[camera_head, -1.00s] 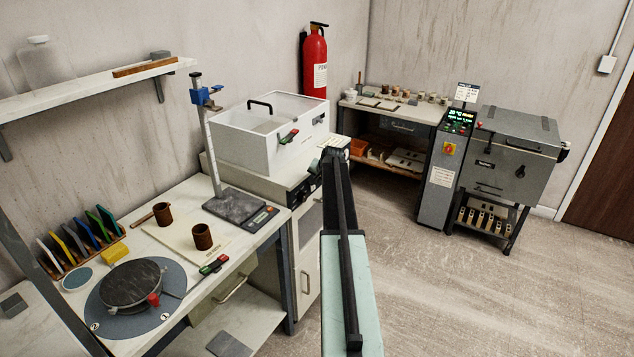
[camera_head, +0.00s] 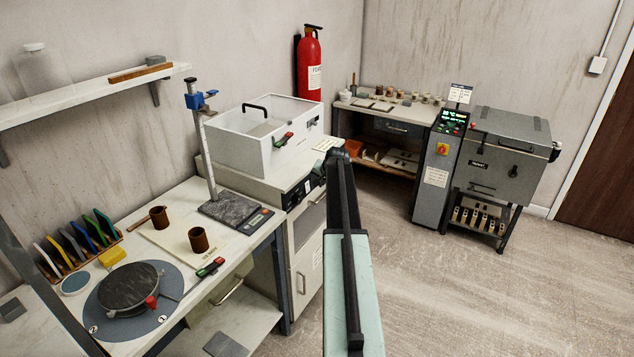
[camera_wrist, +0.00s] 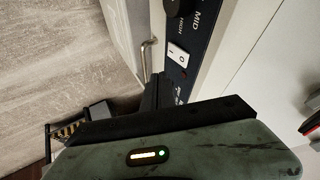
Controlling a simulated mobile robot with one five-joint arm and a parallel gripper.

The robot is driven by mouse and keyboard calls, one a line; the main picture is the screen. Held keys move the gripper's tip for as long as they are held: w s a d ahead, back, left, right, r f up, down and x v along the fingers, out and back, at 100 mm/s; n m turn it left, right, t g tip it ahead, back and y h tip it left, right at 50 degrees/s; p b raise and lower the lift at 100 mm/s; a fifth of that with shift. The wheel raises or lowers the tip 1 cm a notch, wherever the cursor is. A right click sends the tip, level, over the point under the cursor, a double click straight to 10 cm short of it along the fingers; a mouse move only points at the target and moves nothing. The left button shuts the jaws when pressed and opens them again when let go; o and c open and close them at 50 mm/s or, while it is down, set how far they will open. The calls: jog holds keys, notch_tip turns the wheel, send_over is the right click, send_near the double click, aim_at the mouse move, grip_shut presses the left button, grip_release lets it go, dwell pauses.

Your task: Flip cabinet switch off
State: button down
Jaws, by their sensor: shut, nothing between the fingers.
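The switch (camera_wrist: 179,56) is a white rocker on the cabinet's dark control panel (camera_wrist: 197,45) in the wrist view. Which side of it is pressed in is too small to tell. A dark knob sits above it, by the words MID and HIGH. My gripper (camera_wrist: 160,85) is shut and empty, its dark fingers just below the switch in that view. Whether they touch the panel I cannot tell. In the head view the cabinet (camera_head: 308,250) stands at the middle, and my arm's end (camera_head: 338,156) is beside its panel (camera_head: 312,178).
A white box with a clear lid (camera_head: 265,135) sits on the cabinet. A worktable (camera_head: 190,295) with a turntable (camera_head: 130,290) and brown cups is at left. A kiln (camera_head: 505,155) and control pillar (camera_head: 437,175) stand at back right. The floor (camera_head: 460,300) at right is clear.

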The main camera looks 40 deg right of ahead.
jog(key=w+r+p+v, duration=0.1)
jog(key=p+v, duration=0.7)
jog(key=v, duration=0.2)
jog(key=shift+w+a+p, duration=0.25)
jog(key=shift+w+p, duration=0.05)
jog(key=shift+w, duration=0.05)
jog(key=shift+w, duration=0.1)
